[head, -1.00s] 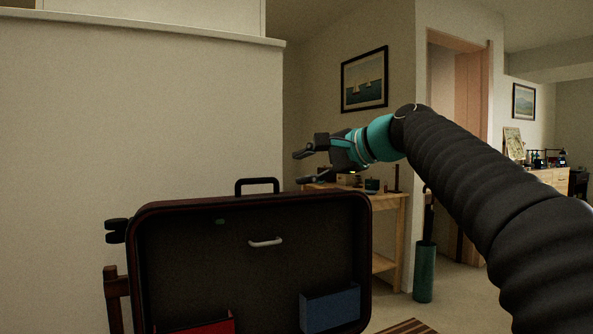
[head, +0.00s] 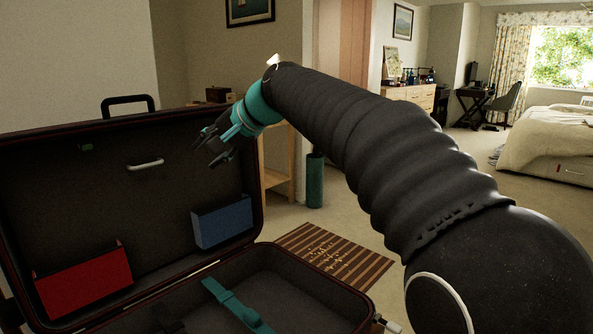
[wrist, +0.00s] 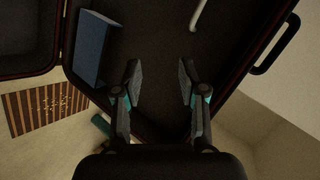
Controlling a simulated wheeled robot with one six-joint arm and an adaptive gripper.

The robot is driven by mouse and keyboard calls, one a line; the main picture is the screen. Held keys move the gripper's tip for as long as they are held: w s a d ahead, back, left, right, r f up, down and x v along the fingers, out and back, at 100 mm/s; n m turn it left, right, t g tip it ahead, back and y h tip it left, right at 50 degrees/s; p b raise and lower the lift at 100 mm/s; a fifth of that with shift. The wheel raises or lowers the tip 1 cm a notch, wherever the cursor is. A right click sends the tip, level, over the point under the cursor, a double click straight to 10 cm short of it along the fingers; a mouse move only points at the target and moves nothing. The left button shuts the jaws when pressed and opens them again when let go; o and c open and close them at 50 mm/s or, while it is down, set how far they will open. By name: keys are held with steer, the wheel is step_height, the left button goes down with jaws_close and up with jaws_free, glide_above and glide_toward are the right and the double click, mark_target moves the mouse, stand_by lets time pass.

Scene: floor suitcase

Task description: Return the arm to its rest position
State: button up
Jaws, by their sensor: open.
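My gripper (head: 211,150) is open and empty in the head view, in front of the right part of the raised suitcase lid. In the wrist view its two fingers (wrist: 160,82) are spread apart with nothing between them, and the dark lid lining shows behind. The black suitcase (head: 262,222) stands open, its lid upright and its base at the bottom of the head view. My arm reaches from the lower right up to the gripper.
The lid holds a red pocket (head: 83,283), a blue pocket (head: 222,222) and a white handle (head: 145,164). A teal strap (head: 236,305) lies in the base. A striped mat (head: 335,257) and a green cylinder (head: 315,180) are on the floor behind. Open floor lies further right.

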steer(key=s+d+f+n+h, duration=0.1)
steer(key=s+d+f+h, duration=0.2)
steer(key=s+d+f, duration=0.45)
steer(key=s+d+f+n+h, duration=0.2)
steer(key=s+d+f+h, duration=0.15)
steer(key=d+f, duration=0.55)
steer(key=s+d+f+h, duration=0.1)
steer(key=s+d+f, duration=0.3)
steer(key=s+d, duration=0.4)
steer(key=s+d+f+h, duration=0.2)
steer(key=s+d+f, duration=0.3)
steer(key=s+d, duration=0.4)
steer(key=shift+s+m+t, duration=0.3)
steer(key=shift+s+m, duration=0.1)
steer(key=shift+s, duration=0.7)
